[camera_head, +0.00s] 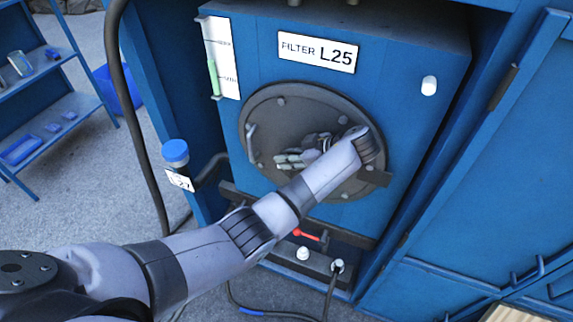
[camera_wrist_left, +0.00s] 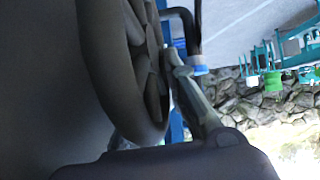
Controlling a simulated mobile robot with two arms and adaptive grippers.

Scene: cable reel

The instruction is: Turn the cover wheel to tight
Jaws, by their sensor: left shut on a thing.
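The round dark cover (camera_head: 275,115) sits on the front of the blue filter box marked "FILTER L25". My left gripper (camera_head: 292,159) is in front of the cover, and my forearm hides much of its lower right. In the left wrist view, the thick curved dark rim of the cover wheel (camera_wrist_left: 128,75) stands close up. A grey finger of my left gripper (camera_wrist_left: 185,85) lies against its right side. The gripper is shut on the wheel; the exact grip is partly hidden. No tight mark can be made out. My right gripper is not in view.
A gauge strip with a green marker (camera_head: 213,77) is at the box's upper left. A blue-capped pipe (camera_head: 175,152) stands left. A red lever (camera_head: 305,235) and white knobs are below. A black hose (camera_head: 135,110) hangs at left. Shelves (camera_head: 50,110) stand far left.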

